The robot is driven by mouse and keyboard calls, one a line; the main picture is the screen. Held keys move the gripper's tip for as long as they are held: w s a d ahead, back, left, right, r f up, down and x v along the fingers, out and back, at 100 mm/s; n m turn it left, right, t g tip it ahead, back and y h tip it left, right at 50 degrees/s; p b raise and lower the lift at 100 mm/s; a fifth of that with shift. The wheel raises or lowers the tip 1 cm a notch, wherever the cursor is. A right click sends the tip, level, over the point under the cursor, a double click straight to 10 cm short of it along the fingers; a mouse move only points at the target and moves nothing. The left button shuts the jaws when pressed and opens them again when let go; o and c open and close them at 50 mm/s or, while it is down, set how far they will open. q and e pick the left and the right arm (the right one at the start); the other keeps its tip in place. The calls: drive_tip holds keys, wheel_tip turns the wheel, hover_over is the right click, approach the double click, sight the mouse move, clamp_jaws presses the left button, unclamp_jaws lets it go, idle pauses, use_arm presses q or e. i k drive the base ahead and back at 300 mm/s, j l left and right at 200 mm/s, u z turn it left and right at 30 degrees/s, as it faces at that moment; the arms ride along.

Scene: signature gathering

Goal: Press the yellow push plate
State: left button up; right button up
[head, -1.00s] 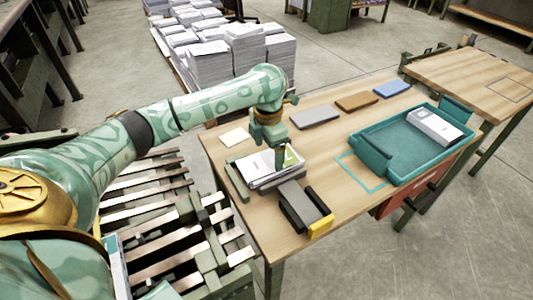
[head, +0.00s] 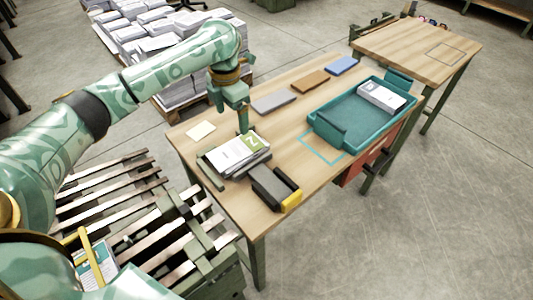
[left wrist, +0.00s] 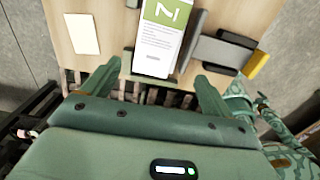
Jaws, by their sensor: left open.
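The yellow push plate (head: 291,201) is on the front end of a dark grey slide (head: 268,184) near the table's front edge. In the left wrist view the yellow push plate (left wrist: 257,65) shows at the right, beside the grey slide (left wrist: 222,50). My left gripper (head: 243,126) points down above the far side of a paper stack with a green N mark (head: 238,155). In the left wrist view my left gripper (left wrist: 160,82) has its fingers wide apart, with the paper stack (left wrist: 160,35) beyond them. It is apart from the plate. My right gripper is not in view.
A teal tray (head: 345,130) holding a white pack (head: 383,97) stands to the right on the table. Grey, brown and blue pads lie along the back. A slatted roller rack (head: 130,200) is at the left. A second table (head: 420,55) stands at the back right.

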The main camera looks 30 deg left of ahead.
sight(271, 182)
drive_tip(key=l+u, duration=0.1)
drive_tip(key=l, duration=0.35)
drive_tip(key=k+l+u, duration=0.15)
drive_tip(key=l, duration=0.35)
drive_tip(key=l+u, duration=0.1)
drive_tip(key=l, duration=0.35)
drive_tip(key=k+l+u, duration=0.15)
drive_tip(key=l, duration=0.3)
drive_tip(key=l+u, duration=0.1)
drive_tip(key=l, duration=0.35)
drive_tip(key=k, duration=0.05)
